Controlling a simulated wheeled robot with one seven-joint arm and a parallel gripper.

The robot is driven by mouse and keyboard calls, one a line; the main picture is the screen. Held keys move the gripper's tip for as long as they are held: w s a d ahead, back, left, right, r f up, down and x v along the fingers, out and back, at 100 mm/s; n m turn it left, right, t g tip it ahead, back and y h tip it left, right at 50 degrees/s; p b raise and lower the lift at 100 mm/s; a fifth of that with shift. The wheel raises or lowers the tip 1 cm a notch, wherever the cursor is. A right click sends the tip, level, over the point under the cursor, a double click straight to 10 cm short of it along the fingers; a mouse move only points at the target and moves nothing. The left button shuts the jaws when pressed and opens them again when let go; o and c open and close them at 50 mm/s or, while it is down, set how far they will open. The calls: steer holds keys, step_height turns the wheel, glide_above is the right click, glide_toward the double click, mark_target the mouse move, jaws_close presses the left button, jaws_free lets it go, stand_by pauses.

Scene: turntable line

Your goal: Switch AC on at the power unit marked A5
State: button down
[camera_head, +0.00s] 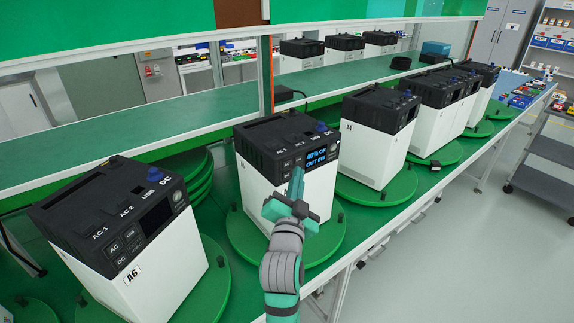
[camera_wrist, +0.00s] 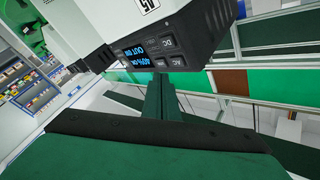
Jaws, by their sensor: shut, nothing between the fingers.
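The power unit marked A5 (camera_head: 270,185) is a white box with a black top, standing on a green turntable in the middle of the head view. Its label (camera_wrist: 148,5) shows upside down in the wrist view. Its blue display (camera_head: 321,155) is lit, with a first line starting 40%; the rest is hard to read. The AC button (camera_wrist: 177,62) and DC button (camera_wrist: 167,44) sit beside the display in the wrist view. My gripper (camera_head: 297,174) is shut and empty, in front of the panel near the buttons. I cannot tell whether its tip touches the panel.
The unit marked A6 (camera_head: 150,262) stands on its own turntable at the left. Another similar unit (camera_head: 375,140) stands to the right, with several more beyond. A green shelf (camera_head: 130,130) runs behind.

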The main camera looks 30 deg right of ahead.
mark_target(292, 160)
steer(key=shift+w, duration=0.8)
steer(key=shift+w+a, duration=0.1)
steer(key=shift+w, duration=0.1)
stand_by(1.4)
steer(key=shift+w, duration=0.25)
steer(key=shift+w, duration=0.35)
stand_by(0.7)
steer(key=shift+s, duration=0.8)
steer(key=s, duration=0.5)
steer(key=shift+d, duration=0.25)
